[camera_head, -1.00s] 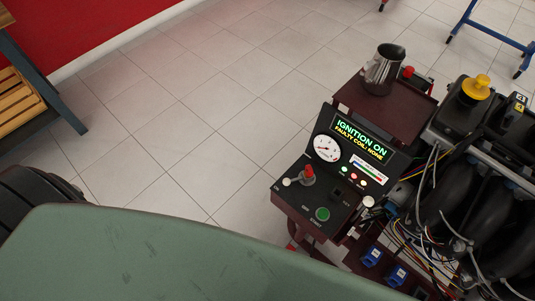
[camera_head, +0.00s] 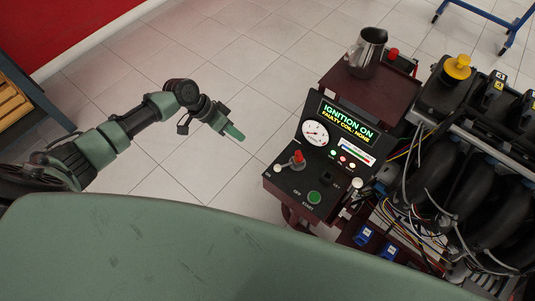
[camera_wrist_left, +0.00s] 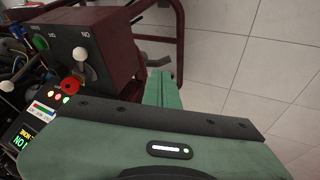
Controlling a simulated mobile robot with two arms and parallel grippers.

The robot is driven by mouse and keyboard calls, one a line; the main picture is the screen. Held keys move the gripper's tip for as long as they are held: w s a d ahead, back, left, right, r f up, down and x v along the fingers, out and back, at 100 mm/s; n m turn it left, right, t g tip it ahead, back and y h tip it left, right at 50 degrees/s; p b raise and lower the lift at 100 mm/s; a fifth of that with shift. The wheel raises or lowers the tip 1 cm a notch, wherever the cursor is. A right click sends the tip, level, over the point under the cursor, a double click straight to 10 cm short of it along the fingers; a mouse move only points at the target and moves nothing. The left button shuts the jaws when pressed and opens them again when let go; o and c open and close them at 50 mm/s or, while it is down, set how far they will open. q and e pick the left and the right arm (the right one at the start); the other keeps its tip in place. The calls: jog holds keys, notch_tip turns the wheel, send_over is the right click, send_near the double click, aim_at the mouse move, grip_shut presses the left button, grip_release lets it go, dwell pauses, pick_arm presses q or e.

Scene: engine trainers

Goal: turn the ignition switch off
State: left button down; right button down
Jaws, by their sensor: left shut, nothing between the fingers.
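The control panel (camera_head: 285,185) has a display (camera_head: 347,122) reading "IGNITION ON, FAULTY COIL: NONE". A white-tipped lever (camera_head: 278,168) at its left edge looks like the ignition switch. It also shows in the left wrist view (camera_wrist_left: 80,54), beside an "ON" label. A red knob (camera_head: 298,157) stands next to it, and a green start button (camera_head: 314,197) is lower right. My left gripper (camera_head: 236,134) is shut and empty, to the left of the panel and apart from it. Its green fingers also show in the left wrist view (camera_wrist_left: 163,88). My right gripper is out of view.
A metal jug (camera_head: 367,52) stands on the maroon shelf (camera_head: 355,88) behind the panel. The engine (camera_head: 460,160) with loose wires is to the right. A second white knob (camera_head: 357,182) is at the panel's right edge. The tiled floor left of the panel is clear.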

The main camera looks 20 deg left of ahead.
aim_at(291, 163)
pick_arm(q)
notch_tip(291, 163, up, 8)
jog(key=s+d+m+g+h, duration=0.1)
jog(key=s+d+m, duration=0.1)
jog(key=shift+s+d+g, duration=0.15)
jog(key=shift+s+g, duration=0.1)
jog(key=shift+g, duration=0.15)
jog(key=x, duration=0.3)
jog(key=d+p+x, duration=0.1)
jog(key=x, duration=0.3)
jog(key=s+r+p+x, duration=0.1)
jog(key=x, duration=0.3)
jog(key=shift+s+d, duration=0.15)
jog(key=shift+d, duration=0.25)
jog(key=shift+s+d+f+p, duration=0.15)
jog(key=shift+s+d+p, duration=0.35)
jog(key=shift+d, duration=0.15)
